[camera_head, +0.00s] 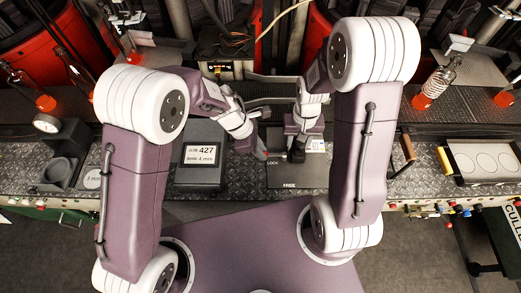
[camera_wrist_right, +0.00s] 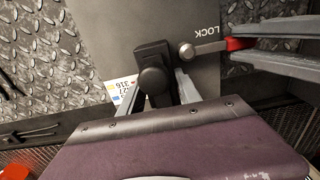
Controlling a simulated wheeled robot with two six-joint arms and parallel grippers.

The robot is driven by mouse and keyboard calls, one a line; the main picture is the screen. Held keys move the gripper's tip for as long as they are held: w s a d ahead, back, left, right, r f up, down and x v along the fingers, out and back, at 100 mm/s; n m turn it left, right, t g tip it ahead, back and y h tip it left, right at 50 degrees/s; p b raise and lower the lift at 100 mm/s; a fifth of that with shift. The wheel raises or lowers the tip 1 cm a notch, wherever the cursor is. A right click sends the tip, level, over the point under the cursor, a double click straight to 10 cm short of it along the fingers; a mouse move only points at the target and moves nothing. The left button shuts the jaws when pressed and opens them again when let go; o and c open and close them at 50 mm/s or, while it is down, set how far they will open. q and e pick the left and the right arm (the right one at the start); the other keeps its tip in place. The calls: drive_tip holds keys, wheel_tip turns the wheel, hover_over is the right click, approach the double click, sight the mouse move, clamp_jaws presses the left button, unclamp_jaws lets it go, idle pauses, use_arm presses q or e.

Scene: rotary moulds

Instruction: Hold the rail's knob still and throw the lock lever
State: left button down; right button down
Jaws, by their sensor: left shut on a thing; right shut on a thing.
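The lock lever (camera_wrist_right: 212,47) has a pale metal arm and a red tip (camera_wrist_right: 237,44). In the head view it points left, beside the word LOCK on a dark plate (camera_head: 290,176) that also reads FREE. My left gripper (camera_head: 262,152) is shut on the red tip; its fingers also show in the right wrist view (camera_wrist_right: 262,44). The rail's knob (camera_wrist_right: 156,78) is black and rounded, on a dark block close to the lever's pivot. My right gripper (camera_wrist_right: 158,90) is shut on it, one finger on each side. In the head view the right gripper largely covers the knob.
A dark stand with a JOB 427 card (camera_head: 200,154) is left of the plate. A tray with round pale discs (camera_head: 487,161) is at the right. Orange-based bottles (camera_head: 437,82) stand along the back. Diamond-plate bench surface (camera_head: 237,182) is clear between stand and plate.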

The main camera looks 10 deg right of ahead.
use_arm(q)
drive_tip(key=shift+w+r, duration=0.1)
drive_tip(key=c, duration=1.4)
unclamp_jaws()
drive_tip(key=shift+o, duration=0.2)
drive_tip(key=v, duration=1.2)
drive_tip(key=shift+d, duration=0.1)
use_arm(e)
drive_tip(key=c, duration=0.8)
unclamp_jaws()
drive_tip(key=shift+o, duration=0.2)
